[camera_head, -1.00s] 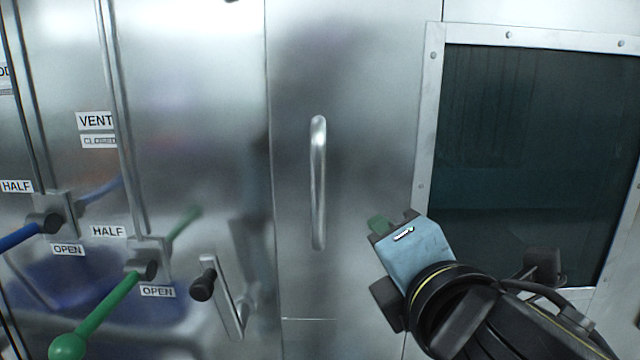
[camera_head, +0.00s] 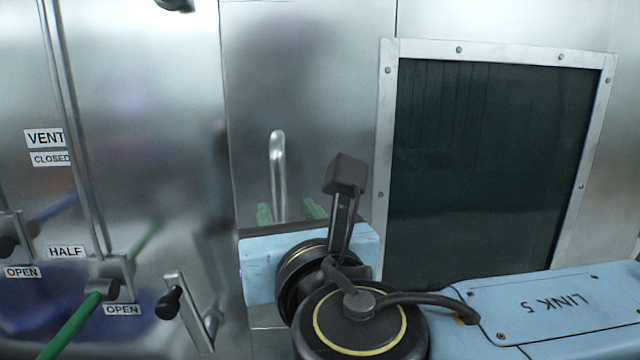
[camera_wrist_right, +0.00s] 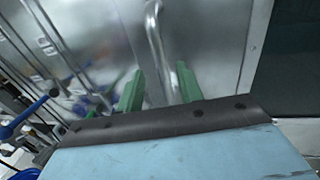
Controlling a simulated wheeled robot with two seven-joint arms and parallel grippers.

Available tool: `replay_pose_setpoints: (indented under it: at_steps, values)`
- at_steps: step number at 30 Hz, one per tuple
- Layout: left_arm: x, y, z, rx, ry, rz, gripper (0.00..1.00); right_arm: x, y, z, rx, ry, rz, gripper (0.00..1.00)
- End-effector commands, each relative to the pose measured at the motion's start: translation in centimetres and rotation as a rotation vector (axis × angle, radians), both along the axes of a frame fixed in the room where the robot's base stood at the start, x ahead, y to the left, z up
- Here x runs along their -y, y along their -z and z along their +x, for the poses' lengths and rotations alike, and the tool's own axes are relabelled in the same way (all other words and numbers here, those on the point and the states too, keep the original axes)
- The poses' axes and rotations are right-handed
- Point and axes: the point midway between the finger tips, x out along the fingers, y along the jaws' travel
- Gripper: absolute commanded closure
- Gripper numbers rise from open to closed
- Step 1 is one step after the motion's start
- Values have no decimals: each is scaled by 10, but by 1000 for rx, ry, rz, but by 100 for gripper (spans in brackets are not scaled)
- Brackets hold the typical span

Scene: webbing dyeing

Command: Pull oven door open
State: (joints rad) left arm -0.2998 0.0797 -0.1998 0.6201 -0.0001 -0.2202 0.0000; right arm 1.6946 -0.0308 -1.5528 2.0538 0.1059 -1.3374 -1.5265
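The oven door (camera_head: 310,75) is a brushed steel panel with a dark framed window (camera_head: 480,170) on the right. Its vertical bar handle (camera_head: 278,160) shows above my right gripper (camera_head: 290,212), whose body hides the handle's lower part. The gripper's two green fingers are apart, one on each side of the handle in the head view. In the right wrist view the handle (camera_wrist_right: 155,38) runs down toward the gap between the open green fingers (camera_wrist_right: 160,88). I cannot tell whether they touch it. The door looks shut. My left gripper is not in view.
Left of the door is a steel panel with a VENT label (camera_head: 45,138), HALF and OPEN labels, and a green lever (camera_head: 75,325). A small crank with a black knob (camera_head: 168,303) sticks out left of my right gripper.

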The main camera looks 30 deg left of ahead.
Motion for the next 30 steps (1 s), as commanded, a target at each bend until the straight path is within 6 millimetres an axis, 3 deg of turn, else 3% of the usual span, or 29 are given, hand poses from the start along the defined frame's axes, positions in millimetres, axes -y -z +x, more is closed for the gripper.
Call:
replay_pose_setpoints:
  at_steps: [6, 12, 25, 30]
  values:
    - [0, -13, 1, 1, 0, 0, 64, -27, -2, 29, -1, 1, 0, 63]
    - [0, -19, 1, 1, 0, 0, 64, -42, -1, 45, -1, 0, 1, 63]
    - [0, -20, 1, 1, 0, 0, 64, -48, 0, 52, -1, -1, 1, 63]
    - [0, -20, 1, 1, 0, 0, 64, -48, 0, 52, -1, -1, 1, 83]
